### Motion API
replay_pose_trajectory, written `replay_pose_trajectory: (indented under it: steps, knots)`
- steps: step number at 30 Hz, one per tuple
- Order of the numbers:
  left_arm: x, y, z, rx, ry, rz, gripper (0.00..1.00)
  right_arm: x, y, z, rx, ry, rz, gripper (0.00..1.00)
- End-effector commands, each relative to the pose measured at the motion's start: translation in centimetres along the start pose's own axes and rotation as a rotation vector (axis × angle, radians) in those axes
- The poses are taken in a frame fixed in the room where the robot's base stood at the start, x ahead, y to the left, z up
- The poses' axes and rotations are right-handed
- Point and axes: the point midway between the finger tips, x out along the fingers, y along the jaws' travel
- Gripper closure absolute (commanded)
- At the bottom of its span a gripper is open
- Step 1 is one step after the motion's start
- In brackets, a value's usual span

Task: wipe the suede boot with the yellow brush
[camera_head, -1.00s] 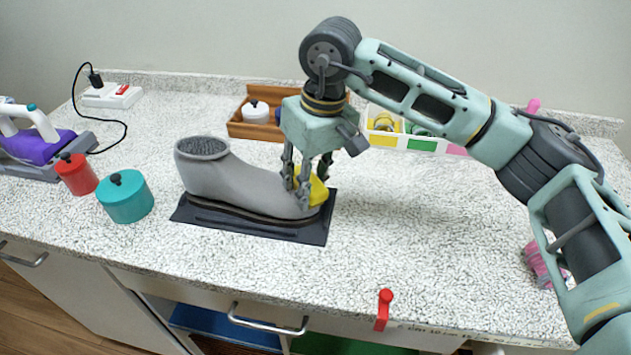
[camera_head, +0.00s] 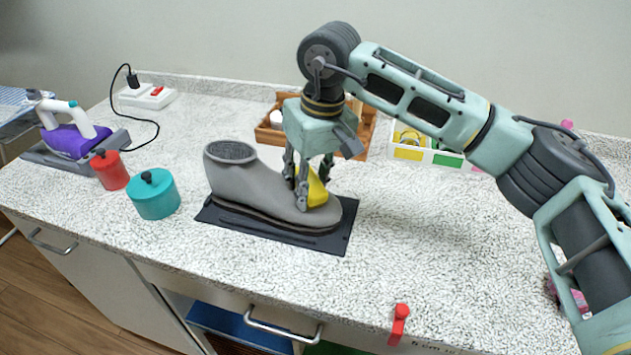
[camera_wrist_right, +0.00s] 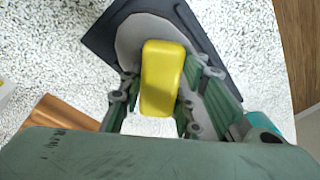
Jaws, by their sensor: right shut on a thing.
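My right gripper (camera_head: 308,192) is shut on the yellow brush (camera_head: 318,188) at the toe of the boot. In the right wrist view the yellow brush (camera_wrist_right: 162,78) sits between the fingers, over the toe of the boot (camera_wrist_right: 140,32). The brush's underside is hidden, so I cannot tell how firmly it touches the boot. My left gripper is not in view.
A teal pot (camera_head: 154,195) and a red pot (camera_head: 109,170) stand left of the boot. A purple iron (camera_head: 75,138) and a power strip (camera_head: 148,96) are farther left. A wooden box (camera_head: 268,134) and a divided white tray (camera_head: 425,150) stand behind. A red clip (camera_head: 399,322) is at the front edge.

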Motion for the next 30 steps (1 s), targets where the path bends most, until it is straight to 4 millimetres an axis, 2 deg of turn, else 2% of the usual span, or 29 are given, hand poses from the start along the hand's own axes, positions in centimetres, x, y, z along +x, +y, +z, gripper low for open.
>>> replay_pose_trajectory:
  steps: [1,5,21,30]
  knots:
    - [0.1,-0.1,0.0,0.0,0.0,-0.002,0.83,0.4,-0.7,0.0,-0.011,0.001,-0.012,0.94]
    - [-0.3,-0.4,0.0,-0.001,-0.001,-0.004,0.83,-0.2,-0.7,0.0,-0.011,0.002,-0.012,0.94]
    - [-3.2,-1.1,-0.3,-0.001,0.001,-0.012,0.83,-5.7,-0.3,-0.1,-0.004,0.004,-0.008,0.94]
    - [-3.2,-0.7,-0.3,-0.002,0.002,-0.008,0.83,-5.9,-0.2,0.0,-0.003,0.003,-0.007,0.94]
